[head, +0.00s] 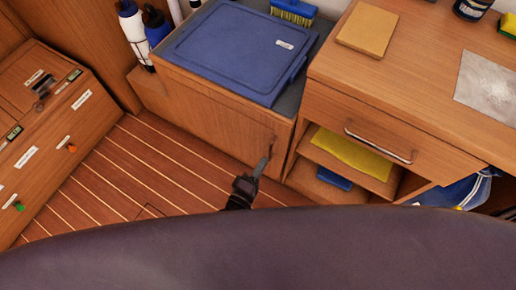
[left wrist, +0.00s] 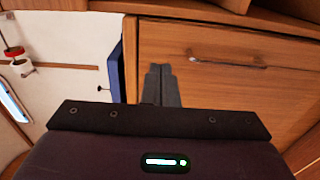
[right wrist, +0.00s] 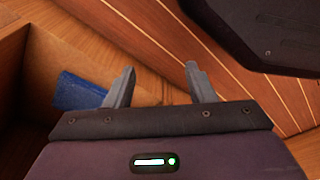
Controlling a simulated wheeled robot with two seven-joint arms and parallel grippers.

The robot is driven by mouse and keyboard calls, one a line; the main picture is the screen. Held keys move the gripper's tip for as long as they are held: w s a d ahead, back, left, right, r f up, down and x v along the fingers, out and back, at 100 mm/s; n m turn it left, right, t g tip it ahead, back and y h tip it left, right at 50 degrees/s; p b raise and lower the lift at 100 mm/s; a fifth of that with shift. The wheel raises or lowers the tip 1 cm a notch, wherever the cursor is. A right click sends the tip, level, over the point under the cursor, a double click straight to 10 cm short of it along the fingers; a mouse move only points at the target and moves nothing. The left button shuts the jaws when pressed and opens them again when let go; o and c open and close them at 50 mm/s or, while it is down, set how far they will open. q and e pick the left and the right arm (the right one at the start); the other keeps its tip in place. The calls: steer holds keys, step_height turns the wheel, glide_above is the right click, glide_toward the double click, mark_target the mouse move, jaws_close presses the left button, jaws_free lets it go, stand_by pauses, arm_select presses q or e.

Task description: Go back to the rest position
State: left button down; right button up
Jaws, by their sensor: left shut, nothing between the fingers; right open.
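My left gripper (head: 263,163) is small in the head view, low in front of the wooden cabinet door (head: 215,125), near its right edge and handle. In the left wrist view its two grey fingers (left wrist: 160,84) are together and empty, in front of a wooden panel (left wrist: 215,85) with a metal handle (left wrist: 228,61). Whether the fingertips touch the panel is unclear. My right gripper (right wrist: 159,87) shows only in its own wrist view. Its fingers are apart with nothing between them, beside an open wooden compartment and over the striped floor.
A blue lid (head: 235,48) lies on the low cabinet. The counter to its right has a drawer (head: 360,125) above shelves holding a yellow cloth (head: 350,154) and a blue item (head: 333,179). A blue object (right wrist: 80,92) lies in the compartment. Planked floor (head: 130,165) is free at left.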

arm_select(q)
steer(key=shift+s, duration=0.2)
steer(key=s+a+f+m+g+y+p, duration=0.3)
steer(key=s+a+f+m+g+p, duration=0.1)
steer(key=s+a+f, duration=0.3)
steer(key=s+a+f+m+g+y+p, duration=0.2)
steer(key=s+a+f+m+g+p, duration=0.3)
steer(key=f, duration=0.4)
steer(key=s+a+f+m+g+y+p, duration=0.1)
steer(key=s+a+f+m+g+y, duration=0.1)
steer(key=s+a, duration=0.5)
steer(key=s+a+f+m+g+y+p, duration=0.1)
steer(key=s+a+f+m+g+y, duration=0.1)
steer(key=s+a, duration=0.5)
steer(key=shift+s+a+f+m+g+y, duration=0.15)
steer(key=shift+s+a+m+g+y, duration=0.3)
steer(key=shift+s, duration=0.2)
arm_select(e)
steer(key=s+d+r, duration=0.2)
steer(key=s+r, duration=0.1)
steer(key=s, duration=0.9)
steer(key=shift+s+d+g, duration=0.2)
steer(key=shift+s+g, duration=0.05)
steer(key=shift+g, duration=0.15)
arm_select(q)
steer(key=shift+d, duration=0.1)
arm_select(e)
steer(key=shift+r, duration=0.1)
